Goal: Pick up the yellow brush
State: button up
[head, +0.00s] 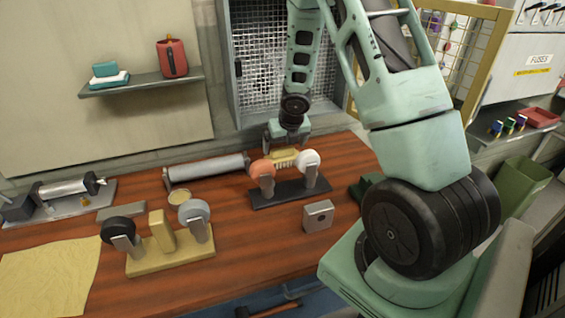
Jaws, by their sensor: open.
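The yellow brush (283,156) lies near the back edge of the wooden table. It shows between an orange disc and a white disc that stand in front of it, so part of it is hidden. My gripper (287,142) is open and points down just above and behind the brush. I cannot tell from this view whether its fingers touch the brush or reach around it.
A dark stand with the orange disc (262,168) and white disc (308,159) is close in front. A grey cylinder (208,167) lies to the left, a metal box (318,215) to the front right. The table's middle front (255,255) is clear.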

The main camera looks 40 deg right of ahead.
jog(key=shift+x, duration=1.15)
jog(key=c, duration=1.4)
jog(key=shift+s+d+r, duration=0.25)
jog(key=shift+r, duration=0.15)
jog(key=s+d+r+p, duration=0.4)
jog(key=s+d+r, duration=0.3)
jog(key=s+d, duration=0.2)
jog(key=shift+s+r, duration=0.15)
jog(key=shift+s, duration=0.35)
